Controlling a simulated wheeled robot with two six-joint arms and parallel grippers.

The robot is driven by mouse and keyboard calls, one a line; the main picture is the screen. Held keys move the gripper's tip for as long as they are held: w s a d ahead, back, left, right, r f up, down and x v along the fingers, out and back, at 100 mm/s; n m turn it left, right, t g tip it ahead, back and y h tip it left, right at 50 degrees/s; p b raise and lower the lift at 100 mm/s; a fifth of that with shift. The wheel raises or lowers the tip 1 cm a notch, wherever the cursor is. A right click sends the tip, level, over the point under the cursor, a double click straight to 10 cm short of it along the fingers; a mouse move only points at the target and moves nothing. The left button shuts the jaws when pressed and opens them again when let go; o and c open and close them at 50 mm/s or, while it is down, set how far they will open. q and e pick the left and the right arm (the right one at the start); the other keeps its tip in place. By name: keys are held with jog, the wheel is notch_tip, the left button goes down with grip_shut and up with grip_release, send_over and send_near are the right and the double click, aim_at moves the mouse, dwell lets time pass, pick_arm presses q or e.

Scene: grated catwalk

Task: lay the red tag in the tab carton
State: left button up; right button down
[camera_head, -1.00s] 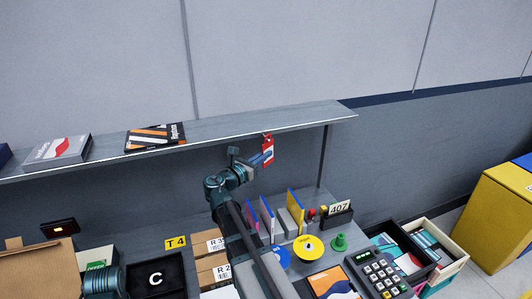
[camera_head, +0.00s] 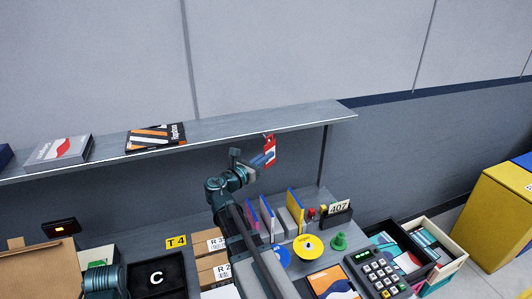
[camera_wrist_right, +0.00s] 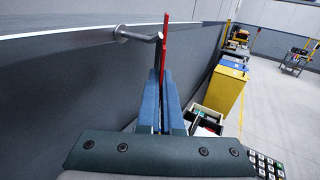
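The red tag (camera_head: 270,149) hangs upright near the shelf's front edge, with a white patch on its face. My right gripper (camera_head: 264,158) reaches it from the left. In the right wrist view the tag (camera_wrist_right: 165,42) is edge-on, its lower part between the two blue fingers (camera_wrist_right: 160,82), which are closed on it. A metal peg (camera_wrist_right: 138,34) meets the tag's upper part; I cannot tell whether the tag is free of it. A brown cardboard carton (camera_head: 38,272) with a raised flap, apparently the tab carton, stands at lower left. My left gripper is not in view.
The shelf (camera_head: 225,130) holds a boxed item (camera_head: 60,151) and a dark striped book (camera_head: 155,137). Below are a black C tray (camera_head: 158,276), small R cartons (camera_head: 208,245), upright dividers, a yellow disc (camera_head: 308,247), a keypad (camera_head: 376,271) and a cream crate (camera_head: 455,262).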

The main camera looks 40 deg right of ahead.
jog(key=shift+s+a, duration=0.1)
jog(key=shift+s, duration=0.3)
jog(key=shift+s+a, duration=0.3)
jog(key=shift+s, duration=0.55)
jog(key=shift+s+a, duration=0.25)
jog(key=shift+s, duration=0.6)
jog(key=shift+s, duration=0.1)
notch_tip(320, 180, down, 7)
jog(key=b, duration=0.7)
jog(key=shift+f, duration=0.1)
